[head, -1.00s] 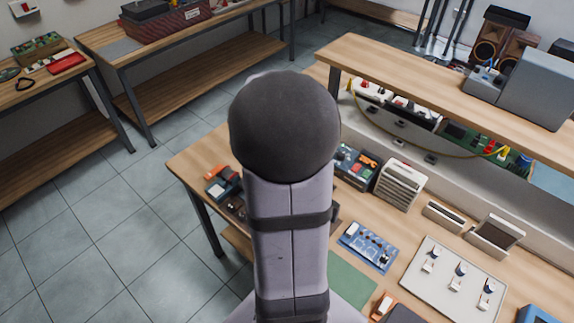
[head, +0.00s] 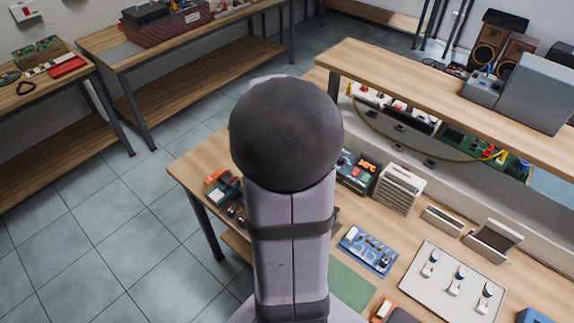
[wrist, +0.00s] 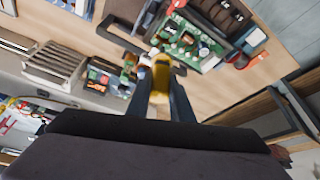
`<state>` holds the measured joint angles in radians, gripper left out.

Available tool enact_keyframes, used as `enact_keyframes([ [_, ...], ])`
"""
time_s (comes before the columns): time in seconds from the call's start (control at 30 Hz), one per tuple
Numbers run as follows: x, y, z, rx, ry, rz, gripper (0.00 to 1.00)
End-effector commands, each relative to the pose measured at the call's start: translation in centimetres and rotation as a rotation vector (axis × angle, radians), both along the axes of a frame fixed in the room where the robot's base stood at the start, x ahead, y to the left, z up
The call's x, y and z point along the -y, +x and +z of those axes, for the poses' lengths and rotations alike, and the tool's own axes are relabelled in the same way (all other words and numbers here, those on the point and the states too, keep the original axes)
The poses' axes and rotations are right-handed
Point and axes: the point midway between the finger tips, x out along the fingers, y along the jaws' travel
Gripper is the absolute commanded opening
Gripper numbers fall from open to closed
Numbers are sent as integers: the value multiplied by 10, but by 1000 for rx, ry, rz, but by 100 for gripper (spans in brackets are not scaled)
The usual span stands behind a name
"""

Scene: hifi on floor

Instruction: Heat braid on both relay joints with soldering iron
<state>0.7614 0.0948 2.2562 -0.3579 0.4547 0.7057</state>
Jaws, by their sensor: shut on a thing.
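In the wrist view my gripper (wrist: 161,95) is shut on a yellow-handled tool (wrist: 161,72), which looks like the soldering iron. Its tip is hard to make out. Beyond it a green circuit board (wrist: 188,40) lies by a dark frame on the wooden bench, with several parts on it. The tool's yellow end shows close to the board's near edge; I cannot tell if they touch. The braid and the relay joints are too small to tell. In the head view my own arm hides the gripper and the green board.
A blue board (head: 368,250) and a white tray with small pots (head: 452,280) lie on the bench (head: 395,218). A grey vented box (head: 399,188) stands behind them. A shelf (head: 430,85) with a hanging cable runs above the bench's back.

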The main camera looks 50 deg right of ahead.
Motion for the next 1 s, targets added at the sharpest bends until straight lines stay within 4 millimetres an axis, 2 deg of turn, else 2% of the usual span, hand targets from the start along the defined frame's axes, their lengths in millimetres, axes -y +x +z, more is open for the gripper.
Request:
enact_keyframes([
  [0.2, 0, -8, -16, 2, -1, -1, 2],
  [0.4, 1, -14, -25, 2, -1, -1, 2],
  [1.0, 0, -15, -25, 2, -1, 0, 2],
])
